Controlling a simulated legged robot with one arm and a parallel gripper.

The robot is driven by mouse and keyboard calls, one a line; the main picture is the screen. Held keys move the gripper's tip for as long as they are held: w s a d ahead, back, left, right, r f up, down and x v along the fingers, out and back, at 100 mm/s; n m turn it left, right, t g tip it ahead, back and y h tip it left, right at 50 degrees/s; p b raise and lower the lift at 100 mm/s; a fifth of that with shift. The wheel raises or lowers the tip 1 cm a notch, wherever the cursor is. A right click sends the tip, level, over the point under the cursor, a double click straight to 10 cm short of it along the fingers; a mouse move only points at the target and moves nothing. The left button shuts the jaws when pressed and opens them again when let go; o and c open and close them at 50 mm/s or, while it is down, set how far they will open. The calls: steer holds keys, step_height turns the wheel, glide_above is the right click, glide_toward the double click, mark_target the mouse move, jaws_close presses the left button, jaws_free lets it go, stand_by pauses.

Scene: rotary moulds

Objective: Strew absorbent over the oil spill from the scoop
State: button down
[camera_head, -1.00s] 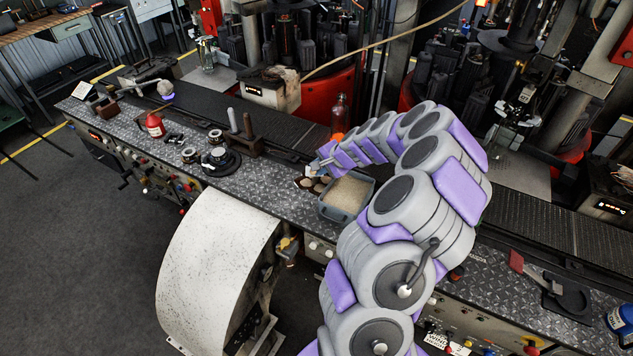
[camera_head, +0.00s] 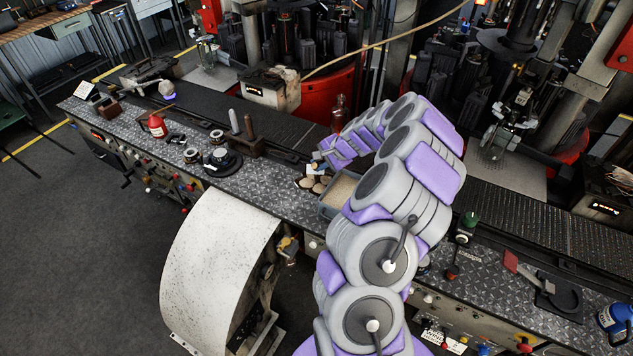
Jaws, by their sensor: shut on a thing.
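My gripper (camera_head: 321,159) is at the end of my curled grey and purple arm, low over the diamond-plate bench (camera_head: 273,180). It is shut on the scoop, which is too small and too covered by the gripper to make out clearly. Just below and right of the gripper stands a grey bin (camera_head: 327,208) of tan granular absorbent (camera_head: 343,188), its right part hidden behind my arm. Several tan round pieces (camera_head: 312,184) lie beside the bin, right under the gripper. I cannot make out the oil spill; my arm covers part of the bench.
A glass bottle (camera_head: 339,112) stands behind the gripper. On the right are a green-topped tool (camera_head: 468,224) and a blue container (camera_head: 617,317).

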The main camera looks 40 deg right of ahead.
steer(key=shift+w+d+r+p, duration=0.2)
steer(key=shift+p, duration=0.4)
steer(key=shift+a, duration=0.1)
stand_by(0.5)
steer(key=s+a+t+h+b, duration=0.1)
steer(key=b, duration=0.2)
steer(key=s+a+n+t+b, duration=0.1)
steer(key=s+t+b, duration=0.1)
steer(key=b, duration=0.2)
steer(key=shift+a+f+h+b, duration=0.15)
steer(key=shift+a+h+b, duration=0.15)
steer(key=shift+a+h, duration=0.1)
steer(key=shift+f+b, duration=0.1)
steer(key=shift+b, duration=0.25)
steer(key=t+b, duration=0.1)
steer(key=b, duration=0.2)
steer(key=shift+s+a+n+h, duration=0.3)
steer(key=shift+s+h, duration=0.1)
steer(key=shift+f, duration=0.15)
